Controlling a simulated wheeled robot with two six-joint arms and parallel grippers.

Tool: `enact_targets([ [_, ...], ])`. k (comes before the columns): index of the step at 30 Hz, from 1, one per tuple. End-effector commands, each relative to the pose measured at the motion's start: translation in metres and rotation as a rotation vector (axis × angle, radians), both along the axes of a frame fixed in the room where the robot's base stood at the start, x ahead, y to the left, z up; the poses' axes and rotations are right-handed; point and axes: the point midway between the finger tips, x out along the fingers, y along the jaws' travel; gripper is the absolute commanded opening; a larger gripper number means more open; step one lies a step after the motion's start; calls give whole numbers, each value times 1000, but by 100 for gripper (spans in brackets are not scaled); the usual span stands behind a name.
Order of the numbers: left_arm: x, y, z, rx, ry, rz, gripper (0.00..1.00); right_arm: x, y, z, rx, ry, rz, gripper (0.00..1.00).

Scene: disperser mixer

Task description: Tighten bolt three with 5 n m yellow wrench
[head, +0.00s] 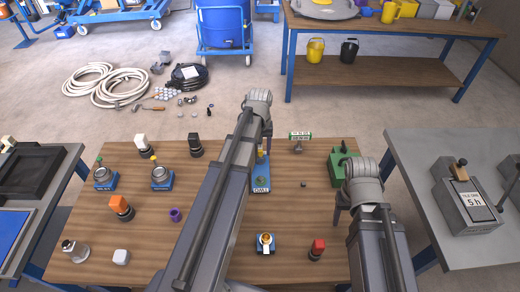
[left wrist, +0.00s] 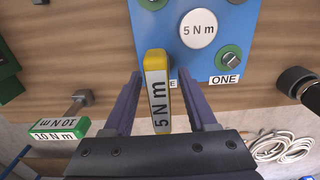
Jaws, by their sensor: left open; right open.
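The yellow 5 N m wrench (left wrist: 158,90) stands between the spread fingers of my left gripper (left wrist: 158,95) in the left wrist view, with gaps on both sides. Its far end is over the edge of the blue board (left wrist: 180,45), beside a partly covered label ending in E. The wrench hides what is under it, so I cannot see bolt three. The bolt marked ONE (left wrist: 228,58) sits in a green ring to the right. In the head view the board (head: 261,187) is partly behind my left arm. My right gripper (head: 340,212) is open and empty at the right.
The green 10 N m wrench (head: 300,136) stands right of the board; a green box (head: 343,158) is near my right gripper. Several small items occupy the table's left side.

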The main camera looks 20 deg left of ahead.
Motion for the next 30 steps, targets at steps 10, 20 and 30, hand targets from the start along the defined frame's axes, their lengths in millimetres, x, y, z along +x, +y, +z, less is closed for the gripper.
enact_targets([
  [10,0,0,1,0,0,0,33,0,0,1,0,0,0,57],
  [20,0,0,1,0,0,0,0,0,0,1,0,0,0,57],
  [30,0,0,1,0,0,0,0,0,0,1,0,0,0,57],
])
